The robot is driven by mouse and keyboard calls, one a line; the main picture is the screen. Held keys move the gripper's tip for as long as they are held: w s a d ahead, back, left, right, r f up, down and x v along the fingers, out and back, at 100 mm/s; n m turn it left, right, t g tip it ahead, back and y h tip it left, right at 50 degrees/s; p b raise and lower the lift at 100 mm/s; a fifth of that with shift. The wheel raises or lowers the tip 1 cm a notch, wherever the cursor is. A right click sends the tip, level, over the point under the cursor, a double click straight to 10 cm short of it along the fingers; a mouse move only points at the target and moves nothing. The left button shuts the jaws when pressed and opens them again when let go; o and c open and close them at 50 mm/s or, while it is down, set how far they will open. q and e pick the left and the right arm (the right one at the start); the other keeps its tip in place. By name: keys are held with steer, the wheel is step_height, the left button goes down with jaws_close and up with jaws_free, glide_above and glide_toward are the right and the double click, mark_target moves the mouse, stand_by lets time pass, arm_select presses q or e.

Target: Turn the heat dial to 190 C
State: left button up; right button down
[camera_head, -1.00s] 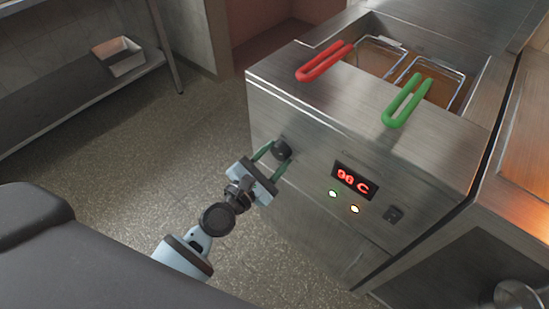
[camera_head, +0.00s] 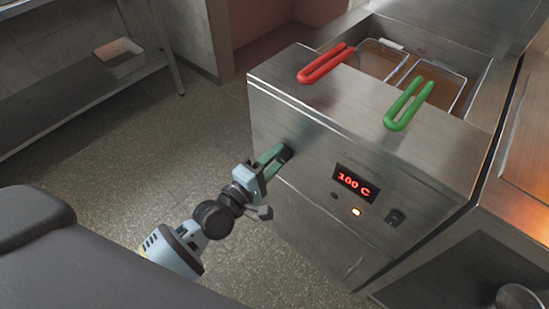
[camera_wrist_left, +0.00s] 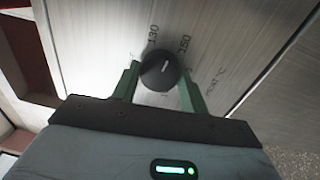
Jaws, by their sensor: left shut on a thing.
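The heat dial (camera_head: 286,152) is a black round knob on the front of the steel fryer (camera_head: 330,140). My left gripper (camera_head: 277,156) is shut on it, and its green fingers hold the dial from both sides. In the left wrist view the dial (camera_wrist_left: 159,70) sits between the fingertips (camera_wrist_left: 160,84). My right gripper is not in view.
A black switch (camera_head: 396,217) sits to the right of the display. Two fry baskets with a red handle (camera_head: 325,64) and a green handle (camera_head: 408,104) rest in the fryer top. The floor between is clear.

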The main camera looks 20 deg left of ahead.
arm_select(q)
steer(key=m+p, duration=0.4)
steer(key=m, duration=1)
steer(key=m+g+p, duration=0.1)
steer(key=m+p, duration=0.4)
steer(key=m, duration=0.9)
steer(key=shift+r, duration=0.2)
steer(key=shift+m+g, duration=0.3)
steer(key=o, duration=1)
